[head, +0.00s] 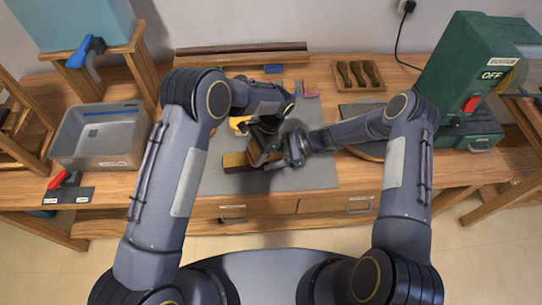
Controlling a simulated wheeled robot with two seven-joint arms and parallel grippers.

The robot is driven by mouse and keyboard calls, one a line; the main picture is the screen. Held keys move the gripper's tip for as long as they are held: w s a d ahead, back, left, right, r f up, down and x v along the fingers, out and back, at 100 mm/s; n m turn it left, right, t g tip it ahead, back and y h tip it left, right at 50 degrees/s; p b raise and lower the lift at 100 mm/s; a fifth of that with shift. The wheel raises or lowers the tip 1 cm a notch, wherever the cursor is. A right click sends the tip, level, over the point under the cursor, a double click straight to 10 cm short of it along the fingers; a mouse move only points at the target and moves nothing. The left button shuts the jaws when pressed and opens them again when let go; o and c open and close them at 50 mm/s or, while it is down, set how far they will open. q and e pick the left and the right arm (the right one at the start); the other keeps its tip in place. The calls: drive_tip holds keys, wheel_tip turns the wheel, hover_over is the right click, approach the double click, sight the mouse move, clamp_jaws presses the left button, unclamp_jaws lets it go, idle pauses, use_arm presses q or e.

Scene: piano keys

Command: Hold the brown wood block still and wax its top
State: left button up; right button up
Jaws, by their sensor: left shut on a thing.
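The brown wood block (268,156) lies on the grey mat (310,177) near the middle of the bench, partly hidden by both of my grippers. My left gripper (262,148) comes down over it from above and is shut on it. A yellowish-brown piece (235,161) shows just left of the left gripper; I cannot tell whether it is part of the block or apart from it. My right gripper (290,152) is close against the block's right side; its fingers are too small and covered to tell their state. I cannot make out the wax clearly.
A grey bin (100,158) stands at left, with a red-handled tool (68,183) in front of it. A tray of dark tools (358,75) lies at the back right. A green machine (462,65) stands at right. The mat's front right is clear.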

sight(234, 161)
use_arm(q)
drive_tip(key=shift+s+a, duration=0.2)
drive_tip(key=shift+a, duration=2.2)
drive_tip(key=shift+s+a, duration=0.2)
drive_tip(key=shift+a, duration=2.2)
drive_tip(key=shift+w+d+f, duration=0.1)
drive_tip(key=shift+w+d, duration=0.05)
drive_tip(key=shift+d, duration=1.75)
drive_tip(key=shift+w+d, duration=0.15)
drive_tip(key=shift+d, duration=1.45)
drive_tip(key=shift+w+d, duration=0.1)
drive_tip(key=shift+d, duration=1.25)
drive_tip(key=shift+r, duration=3.5)
